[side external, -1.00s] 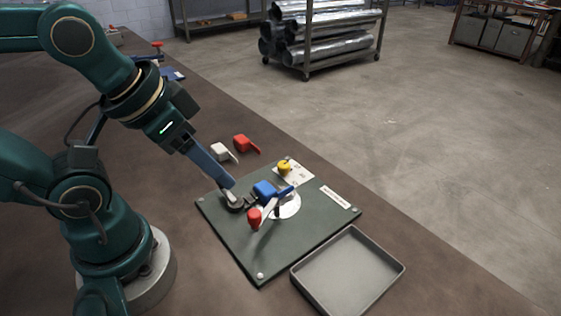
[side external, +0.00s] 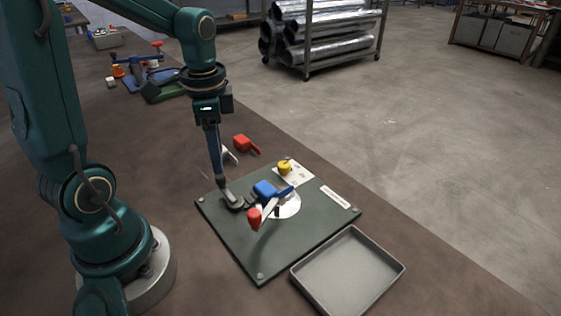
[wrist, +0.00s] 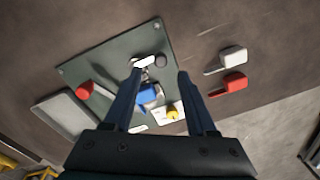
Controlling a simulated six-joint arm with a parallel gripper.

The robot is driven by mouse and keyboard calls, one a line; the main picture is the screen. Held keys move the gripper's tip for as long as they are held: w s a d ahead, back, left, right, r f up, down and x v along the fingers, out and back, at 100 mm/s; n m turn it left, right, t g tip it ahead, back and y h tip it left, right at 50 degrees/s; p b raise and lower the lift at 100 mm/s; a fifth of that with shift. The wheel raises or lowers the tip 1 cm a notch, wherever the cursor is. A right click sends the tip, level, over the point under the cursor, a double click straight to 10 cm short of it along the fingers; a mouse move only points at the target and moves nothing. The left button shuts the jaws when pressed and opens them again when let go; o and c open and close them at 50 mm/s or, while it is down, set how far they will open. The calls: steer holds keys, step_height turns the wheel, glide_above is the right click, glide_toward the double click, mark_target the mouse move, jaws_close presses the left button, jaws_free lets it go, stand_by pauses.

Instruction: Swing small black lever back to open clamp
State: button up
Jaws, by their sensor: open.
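A blue clamp piece (side external: 265,190) sits on the dark green board (side external: 240,247), beside a pale round disc (side external: 291,208). A small dark piece with a rounded end (side external: 236,203), apparently the black lever, lies left of it. In the wrist view a dark knob (wrist: 161,60) shows near the board's edge, with the blue piece (wrist: 147,94) between my fingers. My gripper (side external: 224,187) points steeply down, its tips just above or against the dark piece; contact is unclear. In the wrist view my gripper (wrist: 159,73) is open, with no object clearly held.
A red-tipped handle (side external: 254,215) and a yellow knob (side external: 284,167) stand on the board. An empty grey tray (side external: 349,268) lies at front right. A red piece (side external: 243,142) and a white piece (wrist: 232,57) lie behind the board. More tools sit far left.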

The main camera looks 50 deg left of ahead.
mark_target(220, 176)
steer(key=shift+s+a+f, duration=0.15)
steer(key=shift+f, duration=2.5)
jaws_close()
